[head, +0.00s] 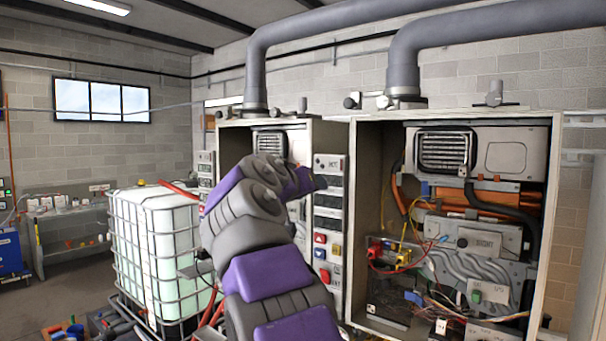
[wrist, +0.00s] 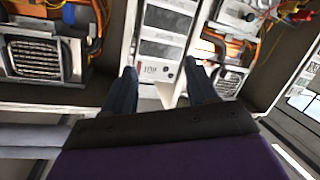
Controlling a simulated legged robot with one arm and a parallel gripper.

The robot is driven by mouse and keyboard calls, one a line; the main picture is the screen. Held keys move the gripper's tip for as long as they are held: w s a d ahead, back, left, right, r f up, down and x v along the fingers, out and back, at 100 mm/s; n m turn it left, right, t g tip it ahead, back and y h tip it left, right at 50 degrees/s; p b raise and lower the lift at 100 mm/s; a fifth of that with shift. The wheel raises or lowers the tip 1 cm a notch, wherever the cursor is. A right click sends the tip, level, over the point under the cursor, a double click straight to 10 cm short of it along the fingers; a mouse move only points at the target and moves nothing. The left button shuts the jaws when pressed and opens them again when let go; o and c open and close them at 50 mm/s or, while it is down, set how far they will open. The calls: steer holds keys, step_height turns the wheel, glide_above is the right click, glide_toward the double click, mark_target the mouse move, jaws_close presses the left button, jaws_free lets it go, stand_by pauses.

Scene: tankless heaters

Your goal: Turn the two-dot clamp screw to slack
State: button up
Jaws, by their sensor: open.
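No dot marks can be made out, so I cannot tell which part is the two-dot clamp screw. Knob-like fittings stand at the foot of the flue pipes: a dark-ended one (head: 352,101), a pale round one (head: 384,102) and another at the left heater (head: 237,109). My gripper (head: 312,181) is at the end of my purple and grey arm, in front of the control panel between the heaters. In the wrist view my gripper (wrist: 161,80) shows two dark fingers spread apart with nothing held between them. The panel's HOT label (wrist: 150,68) shows beyond the fingers.
The right open heater (head: 556,200) holds pipes and loose wires. The left heater (head: 222,135) is partly behind my arm. Grey flue pipes (head: 402,65) rise from both. A caged white tank (head: 165,250) stands left. The floor at far left (head: 60,295) has some free room.

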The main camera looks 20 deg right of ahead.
steer(key=f, duration=0.2)
steer(key=s+f+g, duration=0.1)
steer(key=shift+s+a+f+n+y, duration=0.1)
steer(key=shift+s+f+n+y, duration=0.05)
steer(key=shift+f+n+y, duration=0.25)
steer(key=shift+r, duration=0.1)
